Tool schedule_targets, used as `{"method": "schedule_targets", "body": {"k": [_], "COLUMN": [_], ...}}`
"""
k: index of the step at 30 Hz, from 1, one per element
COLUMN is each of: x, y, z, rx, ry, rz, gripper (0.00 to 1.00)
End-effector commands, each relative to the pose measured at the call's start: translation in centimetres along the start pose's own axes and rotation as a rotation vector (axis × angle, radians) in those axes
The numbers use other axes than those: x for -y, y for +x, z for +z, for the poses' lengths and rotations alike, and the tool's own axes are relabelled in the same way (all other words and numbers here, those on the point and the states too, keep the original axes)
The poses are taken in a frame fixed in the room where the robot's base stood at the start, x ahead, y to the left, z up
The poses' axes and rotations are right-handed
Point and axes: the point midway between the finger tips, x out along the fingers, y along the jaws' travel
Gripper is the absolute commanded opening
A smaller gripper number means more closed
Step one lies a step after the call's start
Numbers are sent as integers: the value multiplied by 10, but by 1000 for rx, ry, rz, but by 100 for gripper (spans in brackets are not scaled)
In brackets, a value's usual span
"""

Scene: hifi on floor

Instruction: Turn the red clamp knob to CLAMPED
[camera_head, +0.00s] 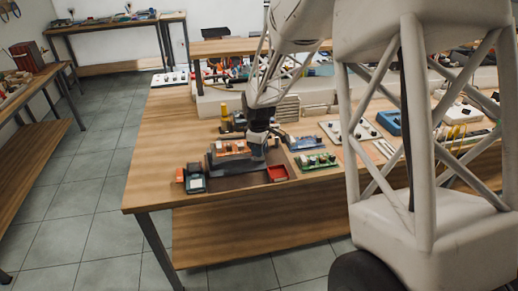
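My gripper (257,152) points down at the right end of a dark grey device (216,161) with an orange top (231,147), near the front edge of the wooden table. It appears over or touching the device; I cannot tell which. The fingers are too small and overlapped to show their opening.
The wooden table (160,130) is bare at its left. Green circuit boards (315,161), a white panel with knobs (350,131) and a blue box (388,122) lie to the right. A yellow-topped post (223,112) stands behind the device. My arm hides part of the right side.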

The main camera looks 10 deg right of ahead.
Motion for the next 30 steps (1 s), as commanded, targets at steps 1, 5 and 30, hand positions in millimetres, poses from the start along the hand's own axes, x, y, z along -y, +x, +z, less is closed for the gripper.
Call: {"method": "schedule_targets", "body": {"k": [1, 5, 30], "x": [0, 0, 0], "y": [0, 0, 0], "z": [0, 0, -1], "rx": [0, 0, 16], "ry": [0, 1, 411], "rz": [0, 0, 0], "gripper": [10, 2, 2]}}
